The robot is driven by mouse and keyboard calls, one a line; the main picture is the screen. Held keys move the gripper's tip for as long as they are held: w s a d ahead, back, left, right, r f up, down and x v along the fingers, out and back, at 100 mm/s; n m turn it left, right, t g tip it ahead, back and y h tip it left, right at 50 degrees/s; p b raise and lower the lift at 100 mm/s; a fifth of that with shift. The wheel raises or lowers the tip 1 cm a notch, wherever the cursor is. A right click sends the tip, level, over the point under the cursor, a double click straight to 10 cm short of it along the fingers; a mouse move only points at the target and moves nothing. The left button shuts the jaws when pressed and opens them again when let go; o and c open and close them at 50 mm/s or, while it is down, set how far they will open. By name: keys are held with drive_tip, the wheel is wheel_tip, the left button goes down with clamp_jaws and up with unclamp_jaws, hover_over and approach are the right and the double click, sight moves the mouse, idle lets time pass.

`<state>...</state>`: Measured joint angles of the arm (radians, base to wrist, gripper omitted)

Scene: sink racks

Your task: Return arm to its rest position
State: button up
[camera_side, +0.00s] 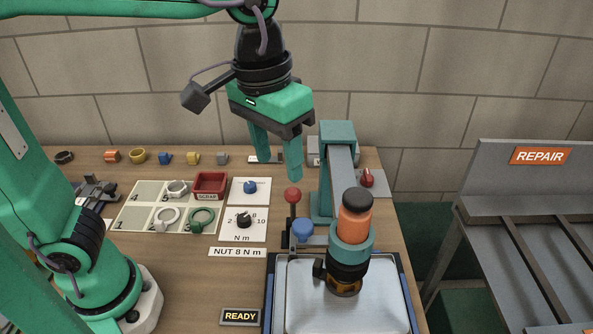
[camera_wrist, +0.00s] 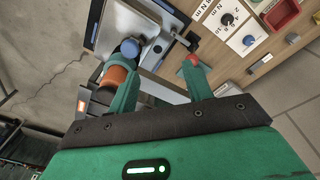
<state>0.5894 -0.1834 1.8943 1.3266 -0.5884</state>
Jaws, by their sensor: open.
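My gripper (camera_side: 276,160) hangs fingers-down above the back of the wooden bench (camera_side: 195,285), beside the teal and grey arm of a bench fixture (camera_side: 338,140). Its two green fingers are apart, with nothing held between them. They also show spread in the wrist view (camera_wrist: 160,72). The red-knobbed lever (camera_side: 292,196) lies just below the fingertips in the side view; the gap between them is hard to judge.
The fixture carries an orange and black tool head (camera_side: 355,222) over a metal tray (camera_side: 300,310). A numbered parts board (camera_side: 140,219), red scrap bin (camera_side: 210,184) and dial panel (camera_side: 240,230) lie left. Several small rings and nuts line the back. A REPAIR rack (camera_side: 520,210) stands right.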

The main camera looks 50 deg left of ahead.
drive_tip(key=s+a+f+t, duration=0.2)
drive_tip(key=a+f, duration=0.1)
drive_tip(key=a, duration=0.6)
drive_tip(key=s+a+f+t, duration=0.2)
drive_tip(key=s+a+f, duration=0.1)
drive_tip(key=a, duration=0.6)
drive_tip(key=shift+t+y, duration=0.3)
